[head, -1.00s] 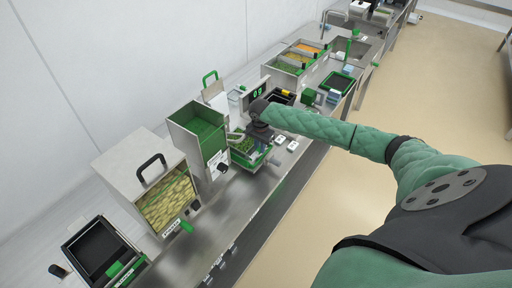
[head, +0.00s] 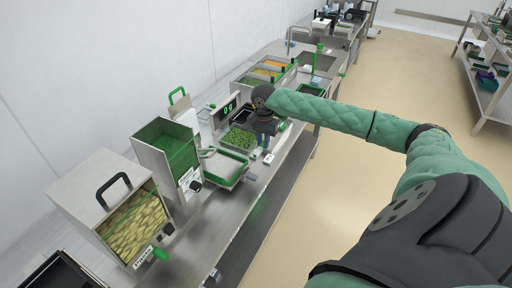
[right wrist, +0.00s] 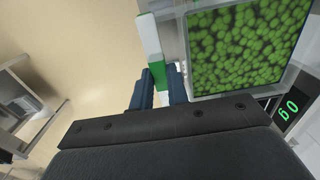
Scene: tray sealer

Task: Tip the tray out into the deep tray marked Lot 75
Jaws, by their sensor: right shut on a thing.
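A tray of green pieces (head: 239,139) is at my right gripper (head: 262,138), to the left of its fingers in the head view. In the right wrist view the tray's contents (right wrist: 247,45) fill the upper right, and the tray looks close to level. My right gripper (right wrist: 160,88) is shut on the tray's green-and-white handle (right wrist: 157,70). A black tray (head: 242,115) lies just behind the held tray, partly hidden by it and my arm. I cannot read a Lot 75 mark on any tray. My left gripper is out of view.
A green-framed pale pan (head: 225,167) stands empty in front of the held tray. A digital display (head: 228,107) is behind. A green bin (head: 167,146) and a bin of yellowish pieces (head: 137,226) stand left. Ingredient bins (head: 265,75) and a sink are farther back.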

